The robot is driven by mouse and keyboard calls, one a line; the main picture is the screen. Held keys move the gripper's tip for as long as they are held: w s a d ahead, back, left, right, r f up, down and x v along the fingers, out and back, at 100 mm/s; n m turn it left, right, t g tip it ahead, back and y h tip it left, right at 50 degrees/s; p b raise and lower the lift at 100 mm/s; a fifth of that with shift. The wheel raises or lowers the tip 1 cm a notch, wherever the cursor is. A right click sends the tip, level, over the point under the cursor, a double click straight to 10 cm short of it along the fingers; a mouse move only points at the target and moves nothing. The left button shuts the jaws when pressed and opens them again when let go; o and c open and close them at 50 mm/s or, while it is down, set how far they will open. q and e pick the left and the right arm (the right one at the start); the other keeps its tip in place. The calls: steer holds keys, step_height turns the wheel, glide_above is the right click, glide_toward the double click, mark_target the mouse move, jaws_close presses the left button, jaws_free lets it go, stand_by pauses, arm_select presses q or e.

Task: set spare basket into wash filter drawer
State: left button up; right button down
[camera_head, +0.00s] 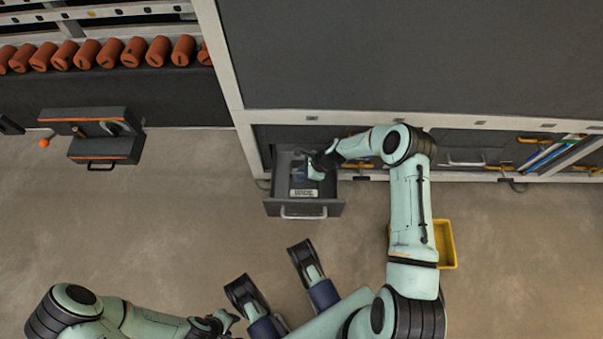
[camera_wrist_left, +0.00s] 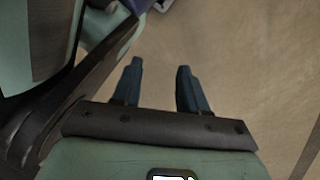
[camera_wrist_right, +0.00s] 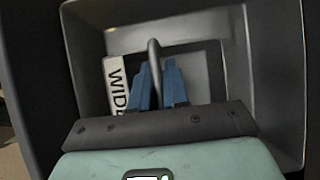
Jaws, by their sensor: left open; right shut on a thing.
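The wash filter drawer (camera_head: 272,205) is pulled out below the large grey machine, with a bar handle on its front. My right gripper (camera_head: 316,168) reaches down into the drawer. In the right wrist view, its blue fingers (camera_wrist_right: 158,75) are shut on the grey looped handle (camera_wrist_right: 153,52) of the basket. The dark basket is inside the drawer's outline, beside a white label reading "WID…" (camera_wrist_right: 115,85). My fingers hide part of it, and I cannot tell whether it rests on the drawer floor. My left gripper (camera_wrist_left: 159,70) is open and empty over bare floor.
A yellow bin (camera_head: 446,245) stands on the floor behind my right arm. A small grey unit with an orange-edged drawer (camera_head: 105,148) is at the left, below a row of orange cylinders (camera_head: 110,53). The floor between it and the open drawer is clear.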

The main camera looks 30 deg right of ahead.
steer(key=c, duration=1.1)
jaws_free()
steer(key=shift+o, duration=0.2)
steer(key=shift+s, duration=0.1)
steer(key=shift+d+r, duration=0.2)
steer(key=shift+r, duration=0.05)
arm_select(q)
steer(key=w+r+t+p, duration=0.2)
steer(key=w+r+p, duration=0.2)
steer(key=w+r, duration=0.1)
steer(key=shift+w+d+t, duration=0.3)
steer(key=shift+w+d, duration=0.15)
steer(key=shift+w, duration=0.3)
arm_select(e)
steer(key=v, duration=1.2)
steer(key=shift+s+r, duration=0.15)
steer(key=shift+r, duration=0.15)
arm_select(q)
steer(key=shift+s, duration=0.1)
